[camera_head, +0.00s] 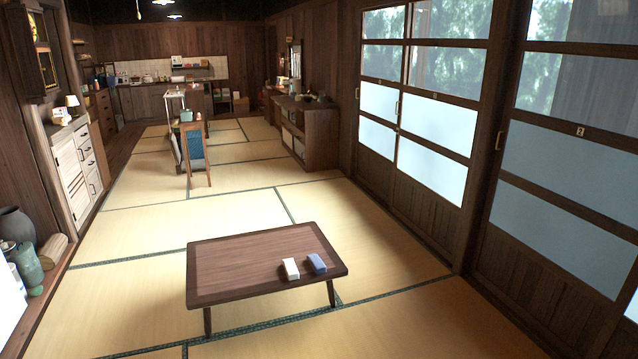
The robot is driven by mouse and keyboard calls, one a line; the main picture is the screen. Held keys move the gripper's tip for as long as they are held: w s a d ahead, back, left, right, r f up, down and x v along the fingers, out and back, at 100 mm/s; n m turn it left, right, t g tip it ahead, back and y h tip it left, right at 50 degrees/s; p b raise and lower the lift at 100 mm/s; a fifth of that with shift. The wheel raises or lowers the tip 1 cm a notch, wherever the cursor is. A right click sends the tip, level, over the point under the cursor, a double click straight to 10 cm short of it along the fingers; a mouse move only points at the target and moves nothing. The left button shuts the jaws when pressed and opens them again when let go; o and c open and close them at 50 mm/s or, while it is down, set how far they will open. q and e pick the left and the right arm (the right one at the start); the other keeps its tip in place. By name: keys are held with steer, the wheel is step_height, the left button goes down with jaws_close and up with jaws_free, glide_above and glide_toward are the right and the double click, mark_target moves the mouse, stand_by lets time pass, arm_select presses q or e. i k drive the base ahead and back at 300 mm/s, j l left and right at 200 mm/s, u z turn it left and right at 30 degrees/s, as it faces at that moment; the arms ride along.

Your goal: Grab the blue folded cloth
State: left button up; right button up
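The blue folded cloth (317,263) lies on the low wooden table (235,265), near its right end. A white folded cloth or block (291,268) lies just left of it, with a small gap between them. Neither of my grippers shows in the head view, so their state is hidden.
Tatami floor (400,325) is clear around the low table. Sliding doors (430,165) line the right side. A chair (194,150) and a wooden cabinet (318,138) stand farther back. Jars (28,265) and a white drawer cabinet (78,165) stand along the left.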

mark_target(316, 262)
steer(key=i, duration=3.75)
steer(key=z, duration=0.5)
